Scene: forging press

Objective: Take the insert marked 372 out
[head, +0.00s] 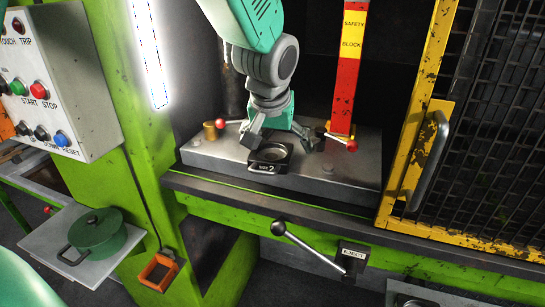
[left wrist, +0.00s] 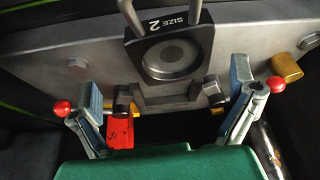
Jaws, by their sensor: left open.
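A dark insert (head: 270,158) with a round ring recess sits on the grey press bed (head: 345,180). Its front label reads SIZE 2 in the left wrist view (left wrist: 172,58); I see no 372 on it. My left gripper (head: 278,136) comes down from above, open, with its fingers spread to either side at the insert's rear. In the left wrist view the fingers (left wrist: 166,100) stand wide apart, and nothing is held between them. A dark bracket (left wrist: 172,98) lies just behind the insert. My right gripper is not in view.
Red-knobbed levers (head: 219,123) (head: 352,146) flank the fingers. A red and yellow safety block (head: 346,85) stands behind right. A yellow mesh guard (head: 410,150) borders the right. An EJECT lever (head: 310,248) juts out below.

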